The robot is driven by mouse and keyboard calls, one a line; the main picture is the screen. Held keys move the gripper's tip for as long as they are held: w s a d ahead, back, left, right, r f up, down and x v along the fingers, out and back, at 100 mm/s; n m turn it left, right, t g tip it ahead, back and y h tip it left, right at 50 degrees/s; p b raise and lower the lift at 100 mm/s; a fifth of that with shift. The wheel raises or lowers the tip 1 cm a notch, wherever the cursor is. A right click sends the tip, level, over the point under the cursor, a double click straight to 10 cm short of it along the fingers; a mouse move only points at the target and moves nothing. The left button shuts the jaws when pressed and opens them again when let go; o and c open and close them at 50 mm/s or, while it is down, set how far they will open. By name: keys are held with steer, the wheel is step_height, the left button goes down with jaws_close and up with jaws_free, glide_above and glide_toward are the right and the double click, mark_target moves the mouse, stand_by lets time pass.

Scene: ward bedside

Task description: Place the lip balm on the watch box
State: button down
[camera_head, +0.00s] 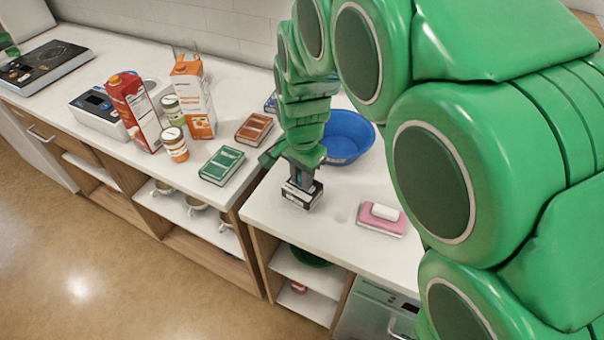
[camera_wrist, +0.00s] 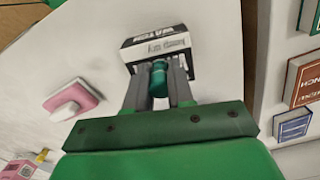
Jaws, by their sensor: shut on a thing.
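The watch box (camera_head: 302,195) is a small black and white box with lettering on the white counter (camera_head: 345,245). It also shows at the top of the wrist view (camera_wrist: 156,44). The lip balm is a short dark green cylinder (camera_wrist: 160,78) between my fingers in the wrist view. My gripper (camera_head: 301,180) is shut on it, pointing down over the box. The fingers also show in the wrist view (camera_wrist: 160,85) and overlap the box's near side. I cannot tell whether the lip balm touches the box. In the head view the fingers hide the lip balm.
A pink dish with a white bar (camera_head: 381,220) lies right of the box. A blue bowl (camera_head: 347,140) stands behind. The counter's front edge is close.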

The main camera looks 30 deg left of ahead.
steer(key=c, duration=1)
jaws_free()
steer(key=shift+r, duration=0.1)
step_height(320, 180, up, 12)
steer(key=shift+r, duration=0.1)
steer(key=shift+o, duration=0.6)
